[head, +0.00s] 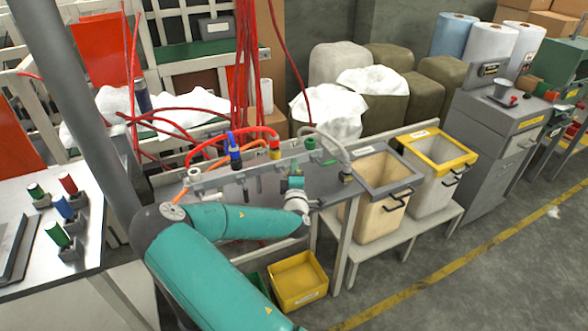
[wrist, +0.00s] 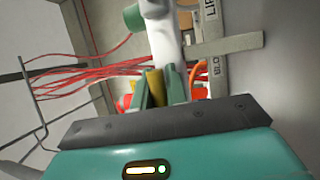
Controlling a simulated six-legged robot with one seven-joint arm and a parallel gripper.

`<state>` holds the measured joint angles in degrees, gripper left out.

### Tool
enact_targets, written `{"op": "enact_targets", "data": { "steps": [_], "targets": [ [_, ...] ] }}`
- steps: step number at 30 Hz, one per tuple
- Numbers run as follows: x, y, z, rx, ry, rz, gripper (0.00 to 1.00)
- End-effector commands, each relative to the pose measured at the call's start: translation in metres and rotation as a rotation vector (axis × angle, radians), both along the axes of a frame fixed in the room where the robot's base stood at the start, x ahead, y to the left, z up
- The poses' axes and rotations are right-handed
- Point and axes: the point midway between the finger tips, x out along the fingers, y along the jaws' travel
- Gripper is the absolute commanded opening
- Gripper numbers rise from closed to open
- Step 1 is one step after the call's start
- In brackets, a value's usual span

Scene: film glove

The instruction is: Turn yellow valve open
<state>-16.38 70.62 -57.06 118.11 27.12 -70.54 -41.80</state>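My gripper (head: 296,172) is close in front of the rack, a little right of and below the yellow valve in the picture. In the wrist view, my two green fingers (wrist: 161,92) are apart, with a yellow part (wrist: 154,86), likely the valve, showing between them. Its lower end is hidden behind the dark gripper bar. I cannot tell whether the fingers touch it.
Red hoses (head: 245,70) hang behind. Bins (head: 377,205) stand right on a bench; a yellow crate (head: 298,281) sits below.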

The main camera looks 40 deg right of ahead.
Motion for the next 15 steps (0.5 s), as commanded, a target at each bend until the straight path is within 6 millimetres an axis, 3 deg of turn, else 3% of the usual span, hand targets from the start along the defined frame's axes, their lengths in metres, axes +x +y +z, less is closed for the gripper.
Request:
{"op": "enact_targets", "data": {
  "steps": [15],
  "targets": [
    [-0.0002,0.0,-0.0038,0.106,-0.033,0.0,0.0]
  ]
}}
